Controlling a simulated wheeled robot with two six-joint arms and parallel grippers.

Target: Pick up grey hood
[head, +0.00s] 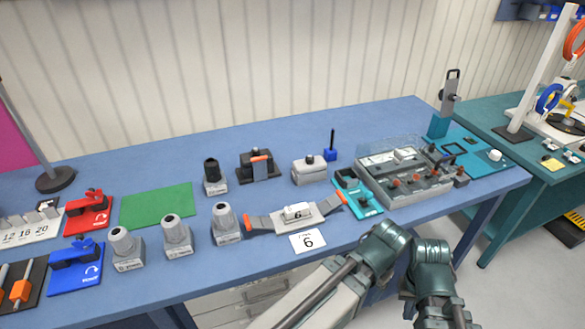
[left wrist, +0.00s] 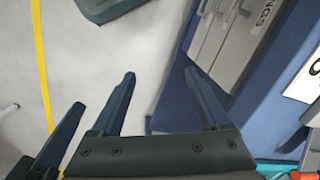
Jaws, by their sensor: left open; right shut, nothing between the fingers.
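Three grey hood-like pieces (head: 177,235) with tapered tops stand in a row at the table's front left. A boxy grey piece (head: 309,169) with a dark knob sits at the back middle. I cannot tell which of these is the grey hood. My left gripper (left wrist: 159,72) is open and empty in the left wrist view, over the floor beside the table edge. My right gripper (head: 437,305) is low in front of the table in the head view, apart from every object; its fingers are hard to make out. It is shut and empty.
A fixture with orange ends (head: 262,223) lies at the table's front middle, by a card marked 6 (head: 308,242). A grey compartment tray (head: 422,192) is at the right. A green mat (head: 156,204) lies bare at the left. Drawers (left wrist: 232,42) stand under the table.

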